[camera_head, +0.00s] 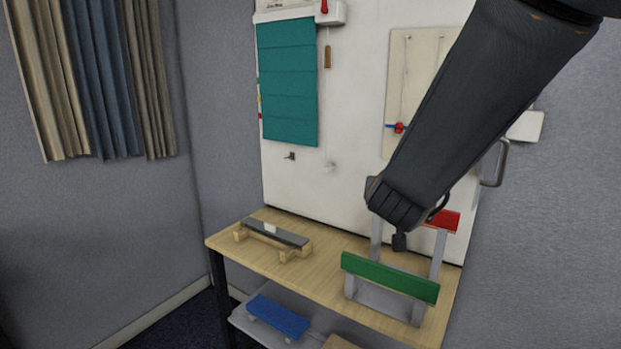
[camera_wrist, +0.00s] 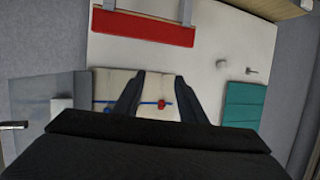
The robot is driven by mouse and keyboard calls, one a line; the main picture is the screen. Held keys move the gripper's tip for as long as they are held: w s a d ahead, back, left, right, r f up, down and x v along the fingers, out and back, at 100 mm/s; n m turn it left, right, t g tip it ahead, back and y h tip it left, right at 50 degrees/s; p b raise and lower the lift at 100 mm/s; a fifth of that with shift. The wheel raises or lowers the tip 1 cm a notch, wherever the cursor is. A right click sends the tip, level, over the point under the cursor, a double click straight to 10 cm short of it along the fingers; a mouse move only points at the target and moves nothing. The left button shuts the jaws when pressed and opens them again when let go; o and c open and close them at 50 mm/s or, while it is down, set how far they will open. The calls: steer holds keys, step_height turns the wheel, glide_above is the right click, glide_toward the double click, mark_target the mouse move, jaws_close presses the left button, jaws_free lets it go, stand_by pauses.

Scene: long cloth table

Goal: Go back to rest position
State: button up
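My gripper (camera_wrist: 160,80) shows in the wrist view with its two dark fingers apart and nothing between them. Behind the gap is a pale panel with a blue rod and a red piece (camera_wrist: 162,104). In the head view my dark arm reaches in from the upper right. Its end (camera_head: 400,241) is in front of the white board, above the table and near the red-topped stand (camera_head: 445,220). The fingers cannot be made out clearly there.
The wooden table (camera_head: 325,276) holds a green-topped stand (camera_head: 390,277) and a grey-topped wooden piece (camera_head: 275,233). A blue-topped piece (camera_head: 277,316) is on the lower shelf. A teal cloth (camera_head: 287,82) hangs on the white board (camera_head: 350,110). Curtains (camera_head: 100,80) hang left.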

steer(key=s+a+f+n+g+y, duration=0.2)
steer(key=s+f+g+y, duration=0.1)
steer(key=s+f, duration=0.3)
steer(key=s+a+f+n+g+y, duration=0.1)
steer(key=s+a+f+g+y, duration=0.15)
steer(key=f, duration=0.45)
steer(key=s+d+f+g, duration=0.1)
steer(key=s+f+g, duration=0.2)
steer(key=s, duration=0.5)
steer(key=s+d+f+n+g, duration=0.1)
steer(key=s+d+f+g, duration=0.1)
steer(key=s, duration=0.6)
steer(key=shift+s+d+f+g+h, duration=0.2)
steer(key=shift+f+g+h, duration=0.35)
steer(key=shift+g, duration=0.6)
